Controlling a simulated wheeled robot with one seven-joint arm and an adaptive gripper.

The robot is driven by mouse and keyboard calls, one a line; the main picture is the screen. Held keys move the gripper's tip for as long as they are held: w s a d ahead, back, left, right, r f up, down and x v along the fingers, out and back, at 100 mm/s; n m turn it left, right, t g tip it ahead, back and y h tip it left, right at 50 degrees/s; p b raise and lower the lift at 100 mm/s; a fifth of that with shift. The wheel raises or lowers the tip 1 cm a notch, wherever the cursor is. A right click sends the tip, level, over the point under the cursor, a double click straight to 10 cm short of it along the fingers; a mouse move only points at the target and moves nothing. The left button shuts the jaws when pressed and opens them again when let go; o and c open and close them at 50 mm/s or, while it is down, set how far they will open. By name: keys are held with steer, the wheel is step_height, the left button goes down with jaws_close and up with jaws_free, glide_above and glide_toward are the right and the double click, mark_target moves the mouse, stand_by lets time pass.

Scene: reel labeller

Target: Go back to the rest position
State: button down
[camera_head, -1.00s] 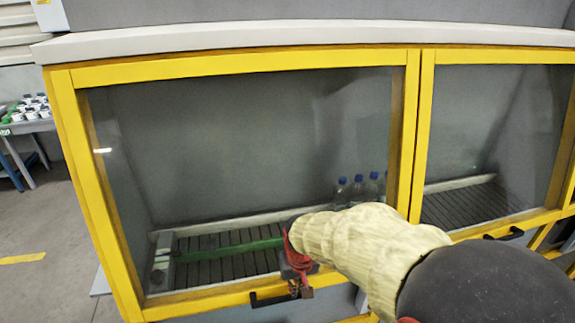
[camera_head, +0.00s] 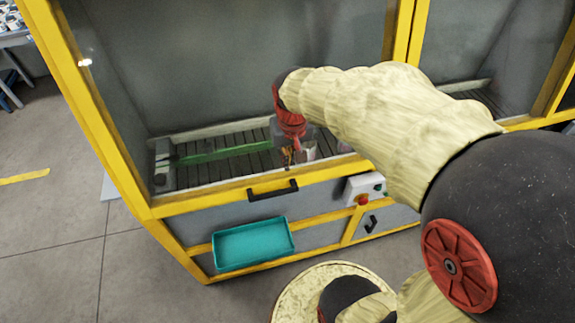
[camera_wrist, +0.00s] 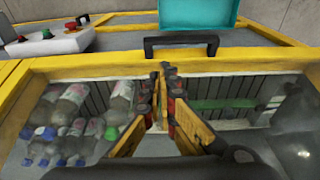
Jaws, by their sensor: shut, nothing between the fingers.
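My gripper (camera_head: 289,157) is in front of the glass of the left yellow-framed door (camera_head: 225,196), a little above and right of its black handle (camera_head: 273,190). In the wrist view my gripper (camera_wrist: 164,72) has its fingers drawn together, with nothing between them. They point toward the door's yellow edge and the handle (camera_wrist: 181,42), apart from the handle. The door looks closed. My arm crosses the right part of the view and covers part of the window.
A teal tray (camera_head: 253,244) and a control box with buttons (camera_head: 365,190) are on the front.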

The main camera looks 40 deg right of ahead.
steer(key=s+a+n+t+b, duration=0.3)
steer(key=s+a+n+b, duration=0.1)
steer(key=s+a+b, duration=0.6)
steer(key=shift+s+a+f+t+y+b, duration=0.15)
steer(key=shift+s+a+t+y+b, duration=0.2)
steer(key=shift+a, duration=0.6)
stand_by(0.3)
